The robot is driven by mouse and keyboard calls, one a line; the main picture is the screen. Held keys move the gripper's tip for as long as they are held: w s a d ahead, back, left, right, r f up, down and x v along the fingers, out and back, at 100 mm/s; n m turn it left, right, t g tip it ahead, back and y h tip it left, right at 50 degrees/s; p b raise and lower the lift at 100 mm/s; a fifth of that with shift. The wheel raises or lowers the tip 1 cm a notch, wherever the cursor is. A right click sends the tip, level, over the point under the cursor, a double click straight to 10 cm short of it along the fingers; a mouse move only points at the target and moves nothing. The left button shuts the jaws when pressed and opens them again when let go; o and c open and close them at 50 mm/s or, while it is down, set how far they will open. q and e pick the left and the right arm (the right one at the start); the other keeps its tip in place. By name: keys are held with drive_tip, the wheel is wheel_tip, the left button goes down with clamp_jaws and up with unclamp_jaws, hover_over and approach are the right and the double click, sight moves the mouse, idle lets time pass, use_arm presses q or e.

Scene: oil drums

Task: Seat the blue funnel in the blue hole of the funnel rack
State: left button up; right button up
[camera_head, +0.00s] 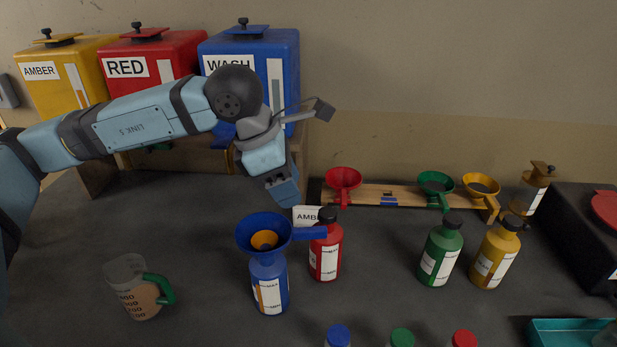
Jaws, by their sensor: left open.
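The blue funnel (264,232) sits in the mouth of the blue bottle (269,287), with its handle pointing right. An orange-yellow patch shows inside its cone. The wooden funnel rack (367,194) stands at the back. A red funnel (343,179), green funnel (436,185) and yellow funnel (481,187) are on it. A blue mark (389,200) lies between red and green, with no funnel above it; the hole itself is hard to make out. My left gripper (285,192) is open, above and behind the blue funnel and apart from it. My right gripper is out of view.
A red bottle (326,249) stands just right of the blue one; green (440,252) and yellow (495,255) bottles stand farther right. A measuring jug (139,291) is at left. Amber, red and wash tanks (285,62) line the back left. Several caps show at the front.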

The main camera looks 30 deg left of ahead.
sight(315, 229)
use_arm(q)
drive_tip(key=shift+f, duration=0.55)
drive_tip(key=p+x, duration=0.1)
drive_tip(key=x, duration=1.1)
drive_tip(key=shift+d+f+p, duration=0.15)
drive_tip(key=shift+f+p, duration=0.05)
drive_tip(key=shift+p, duration=0.1)
clamp_jaws()
drive_tip(key=shift+r, duration=0.75)
drive_tip(key=shift+r, duration=0.1)
drive_tip(key=shift+r+p, duration=0.7)
drive_tip(key=shift+r, duration=1.45)
